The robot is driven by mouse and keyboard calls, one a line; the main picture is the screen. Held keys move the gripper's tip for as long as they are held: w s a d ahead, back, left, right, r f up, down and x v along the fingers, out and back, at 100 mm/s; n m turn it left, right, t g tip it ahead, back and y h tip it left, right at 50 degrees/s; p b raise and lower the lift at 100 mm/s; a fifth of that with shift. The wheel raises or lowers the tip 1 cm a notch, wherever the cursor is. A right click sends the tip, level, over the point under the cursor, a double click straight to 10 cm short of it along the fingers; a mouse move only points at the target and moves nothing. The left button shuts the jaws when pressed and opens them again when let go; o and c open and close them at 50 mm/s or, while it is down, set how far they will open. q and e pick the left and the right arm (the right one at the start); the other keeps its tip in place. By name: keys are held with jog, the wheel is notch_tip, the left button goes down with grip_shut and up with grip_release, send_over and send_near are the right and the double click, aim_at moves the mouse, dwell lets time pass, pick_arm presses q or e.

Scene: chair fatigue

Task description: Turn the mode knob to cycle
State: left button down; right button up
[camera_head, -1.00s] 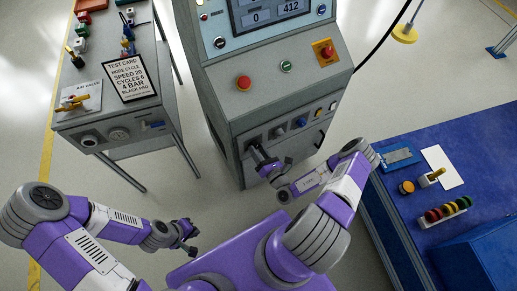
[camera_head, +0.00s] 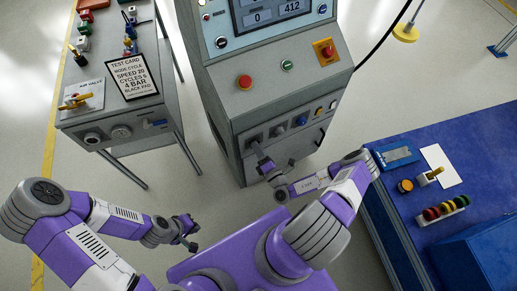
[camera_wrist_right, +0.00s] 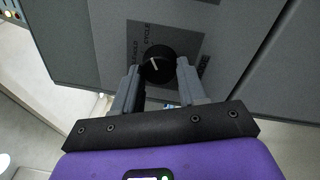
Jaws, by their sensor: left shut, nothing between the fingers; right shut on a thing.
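The mode knob (camera_wrist_right: 157,66) is a round black knob with a white pointer line on a dark plate of the machine front. Its pointer lies tilted in the picture, and the word CYCLE is printed beside the knob; I cannot tell the exact setting. My right gripper (camera_wrist_right: 158,82) has one finger on each side of the knob and is shut on it. In the head view my right gripper (camera_head: 258,152) reaches the lower front panel of the machine and hides the knob. My left gripper (camera_head: 192,234) is shut and empty, low and away from the machine.
A blue bench (camera_head: 480,150) stands close by my right arm.

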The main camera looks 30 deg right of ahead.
dwell(0.5)
jog(key=o, duration=1.1)
jog(key=shift+c, duration=0.2)
jog(key=shift+s, duration=0.15)
jog(key=s+p, duration=0.1)
jog(key=s, duration=0.6)
jog(key=shift+s+f, duration=0.15)
jog(key=shift+f, duration=0.15)
jog(key=shift+a, duration=0.1)
